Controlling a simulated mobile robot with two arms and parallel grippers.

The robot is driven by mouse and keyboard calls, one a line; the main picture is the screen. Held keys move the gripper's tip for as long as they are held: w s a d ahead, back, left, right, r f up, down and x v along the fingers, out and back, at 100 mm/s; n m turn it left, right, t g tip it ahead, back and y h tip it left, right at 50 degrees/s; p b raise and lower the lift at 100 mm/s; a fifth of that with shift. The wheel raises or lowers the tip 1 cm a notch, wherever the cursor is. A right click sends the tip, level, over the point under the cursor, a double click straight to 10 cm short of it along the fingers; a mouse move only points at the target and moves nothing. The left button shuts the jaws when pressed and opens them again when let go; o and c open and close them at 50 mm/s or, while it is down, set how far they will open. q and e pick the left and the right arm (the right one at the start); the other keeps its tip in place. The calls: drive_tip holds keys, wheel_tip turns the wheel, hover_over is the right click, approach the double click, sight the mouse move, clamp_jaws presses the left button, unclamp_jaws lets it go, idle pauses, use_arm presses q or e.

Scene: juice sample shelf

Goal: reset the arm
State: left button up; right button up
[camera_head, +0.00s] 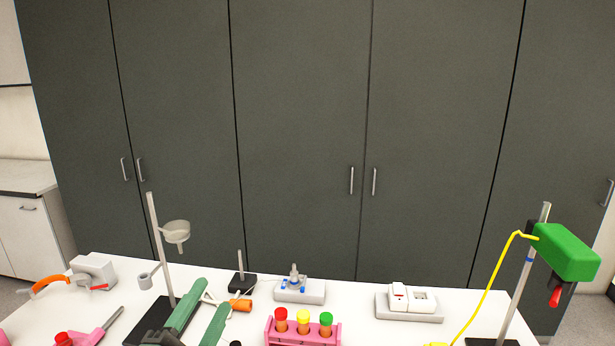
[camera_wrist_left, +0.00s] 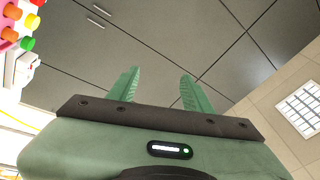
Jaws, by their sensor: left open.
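My left gripper (camera_head: 215,294) shows at the bottom of the head view, left of centre. Its two green fingers stand apart over the table, with nothing seen held between them. In the left wrist view the same gripper (camera_wrist_left: 159,73) is open and empty, its fingers pointing towards the dark cabinet doors. The rest of my left arm is cut off by the lower edge of the head view. My right gripper is in neither view.
A pink rack (camera_head: 271,335) with red-, yellow- and green-capped tubes stands right of the gripper. A stand with a funnel (camera_head: 176,230) rises behind it to the left. A green device on a stand (camera_head: 566,250) is far right.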

use_arm(q)
drive_tip(key=s+a+f+n+g+y, duration=0.3)
drive_tip(key=a+f+n+g, duration=0.15)
drive_tip(key=f, duration=0.45)
drive_tip(key=s+a+f+n+g+y, duration=0.35)
drive_tip(key=f+n, duration=0.25)
drive_tip(key=f, duration=0.3)
drive_tip(key=s+d+f+n+g+h, duration=0.15)
drive_tip(key=s+f+g, duration=0.35)
drive_tip(key=s, duration=0.5)
drive_tip(key=s+d+f+n+g, duration=0.2)
drive_tip(key=s+d+f+g, duration=0.15)
drive_tip(key=s+f, duration=0.5)
wheel_tip(320, 180, down, 31)
drive_tip(key=s+a+g+b, duration=0.1)
drive_tip(key=s+g+b, duration=0.1)
drive_tip(key=b, duration=0.4)
drive_tip(key=s+a+f+b, duration=0.3)
drive_tip(key=s+f+b, duration=0.1)
drive_tip(key=s+f, duration=1.2)
wheel_tip(320, 180, down, 4)
drive_tip(key=shift+s+f+m+g, duration=0.2)
drive_tip(key=shift+f+m+g, duration=0.05)
drive_tip(key=shift+m+g, duration=0.15)
